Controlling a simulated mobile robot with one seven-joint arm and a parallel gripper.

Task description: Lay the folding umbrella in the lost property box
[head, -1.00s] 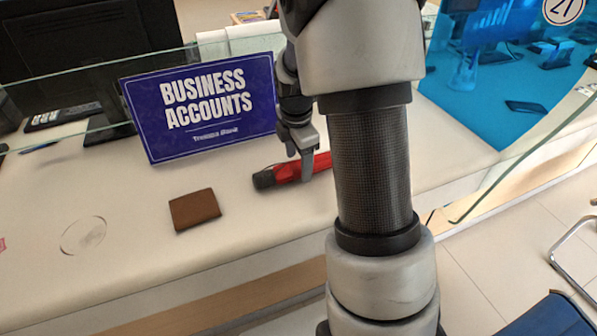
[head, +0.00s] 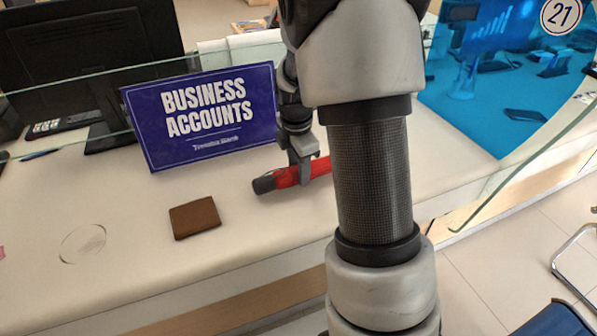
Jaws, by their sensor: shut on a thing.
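The red folding umbrella (head: 284,178) with a dark end lies on the counter, right of the brown wallet. My gripper (head: 304,172) is shut on the umbrella, close to the counter top. My own arm hides the umbrella's right part. I cannot tell whether the umbrella is touching the counter or slightly lifted. No lost property box can be made out in this view.
A brown wallet (head: 195,217) lies on the cream counter (head: 130,250). A blue "Business Accounts" sign (head: 203,115) stands behind. A glass screen (head: 60,107) runs along the counter, with a monitor (head: 90,55) beyond.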

